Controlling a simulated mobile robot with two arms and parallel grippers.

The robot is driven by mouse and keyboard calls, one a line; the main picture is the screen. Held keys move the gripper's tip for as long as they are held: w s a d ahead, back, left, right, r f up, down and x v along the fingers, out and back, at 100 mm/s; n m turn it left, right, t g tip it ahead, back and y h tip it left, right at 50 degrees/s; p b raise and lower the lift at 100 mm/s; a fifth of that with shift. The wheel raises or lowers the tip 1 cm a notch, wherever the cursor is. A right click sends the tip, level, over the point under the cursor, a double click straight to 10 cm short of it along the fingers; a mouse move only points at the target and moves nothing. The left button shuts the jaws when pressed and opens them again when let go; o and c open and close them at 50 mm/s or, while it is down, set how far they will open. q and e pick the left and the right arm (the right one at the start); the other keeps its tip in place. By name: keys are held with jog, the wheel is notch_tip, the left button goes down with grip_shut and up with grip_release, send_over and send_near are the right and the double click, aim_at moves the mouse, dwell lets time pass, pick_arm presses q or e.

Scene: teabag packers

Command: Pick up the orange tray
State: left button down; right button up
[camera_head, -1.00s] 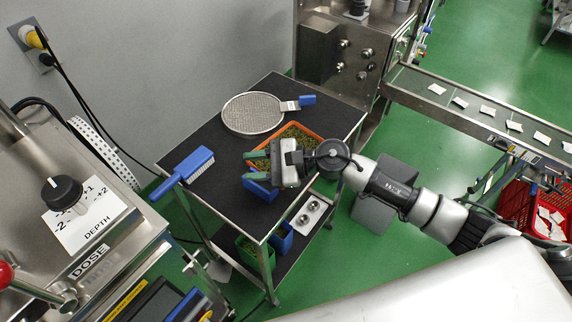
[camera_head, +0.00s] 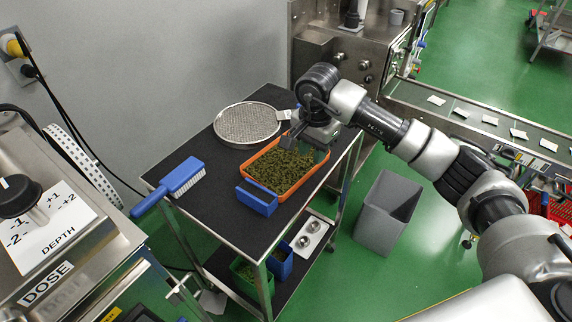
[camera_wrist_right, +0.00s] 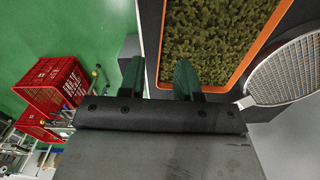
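The orange tray (camera_head: 305,182), filled with dried green leaves (camera_head: 280,170), lies on the black top of a small cart (camera_head: 215,205). My right gripper (camera_head: 318,150) is above the tray's far right end, with its fingers pointing down. In the right wrist view, its two green fingers (camera_wrist_right: 159,78) are apart. My left gripper is not in view.
A blue scoop-like box (camera_head: 257,199) stands against the tray's front left end. A blue brush (camera_head: 170,184) and a round sieve (camera_head: 247,123) lie on the cart. A grey bin (camera_head: 385,215) stands on the floor to the right. A steel machine (camera_head: 315,45) is behind.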

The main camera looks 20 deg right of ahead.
aim_at(310, 168)
notch_tip(310, 168, down, 6)
jog(key=shift+w+f+p, duration=0.1)
jog(key=shift+f+p, duration=0.15)
jog(key=shift+p, duration=0.5)
jog(key=shift+c, duration=0.5)
grip_shut()
